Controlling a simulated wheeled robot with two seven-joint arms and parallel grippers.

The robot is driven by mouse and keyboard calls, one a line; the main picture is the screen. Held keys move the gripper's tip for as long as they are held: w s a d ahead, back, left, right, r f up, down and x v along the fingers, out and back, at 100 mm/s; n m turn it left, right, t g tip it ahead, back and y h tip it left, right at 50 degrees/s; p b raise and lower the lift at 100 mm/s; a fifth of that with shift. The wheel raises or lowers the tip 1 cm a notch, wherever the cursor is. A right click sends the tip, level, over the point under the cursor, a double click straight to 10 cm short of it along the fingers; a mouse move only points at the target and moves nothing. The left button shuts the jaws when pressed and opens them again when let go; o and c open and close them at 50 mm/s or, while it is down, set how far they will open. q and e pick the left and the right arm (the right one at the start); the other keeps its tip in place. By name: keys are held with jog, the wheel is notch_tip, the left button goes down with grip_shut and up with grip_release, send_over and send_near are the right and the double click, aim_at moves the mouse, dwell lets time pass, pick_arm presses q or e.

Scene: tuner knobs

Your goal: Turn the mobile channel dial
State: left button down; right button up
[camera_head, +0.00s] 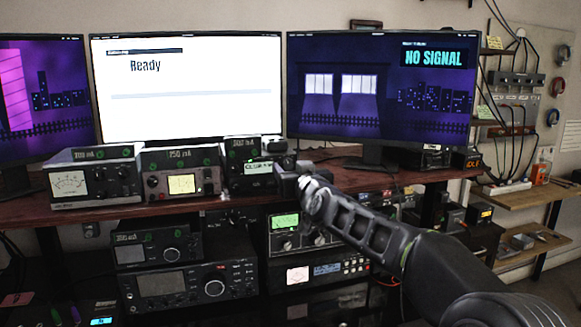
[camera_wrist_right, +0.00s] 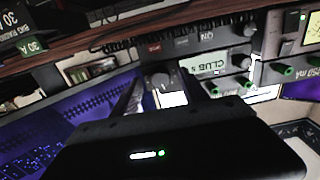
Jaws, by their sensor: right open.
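A small radio unit with a lit display reading "CLUB" (camera_head: 257,168) stands on the upper shelf, at the right end of the row. It shows upside down in the right wrist view (camera_wrist_right: 205,66), with knobs beside its display. A dark round knob (camera_wrist_right: 160,81) appears just beyond my right fingers in that view. I cannot tell for sure whether it is the mobile channel dial. My right gripper (camera_head: 288,168) is open at the right side of the "CLUB" unit, partly covering it. Contact with a knob cannot be made out. My left gripper is not in view.
Monitors stand behind the row; the middle one (camera_head: 190,85) reads "Ready", the right one (camera_head: 380,90) "NO SIGNAL". Other meter units (camera_head: 95,180) stand left on the shelf. A large radio (camera_head: 190,285) and more equipment crowd below. The shelf right of my gripper is partly clear.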

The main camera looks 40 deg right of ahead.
jog(key=shift+w+d, duration=0.1)
jog(key=shift+w, duration=0.2)
grip_shut()
dwell(0.4)
